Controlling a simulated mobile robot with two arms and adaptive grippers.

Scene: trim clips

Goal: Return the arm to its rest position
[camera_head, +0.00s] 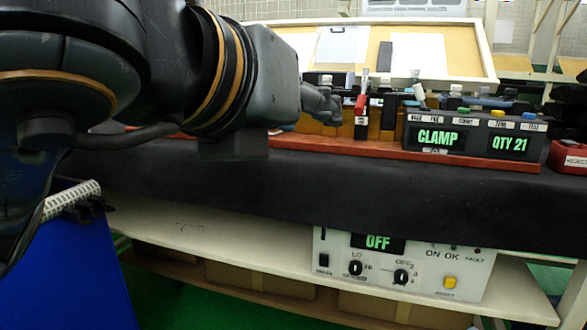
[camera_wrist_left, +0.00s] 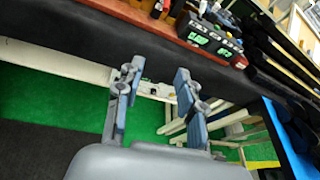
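My left arm fills the left part of the head view and reaches toward the workbench. Part of its left gripper (camera_head: 322,103) shows beyond the wrist. In the left wrist view the left gripper (camera_wrist_left: 157,92) has its two fingers apart with nothing between them. The fingers appear in front of the black bench edge and the space below it. My right gripper is in neither view.
The black-topped bench (camera_head: 340,185) carries a black CLAMP display box (camera_head: 472,139), a red-handled tool (camera_head: 361,104) and a red box (camera_head: 570,157). A white control box (camera_head: 400,266) reading OFF sits on the shelf below. A blue panel (camera_head: 75,270) stands lower left.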

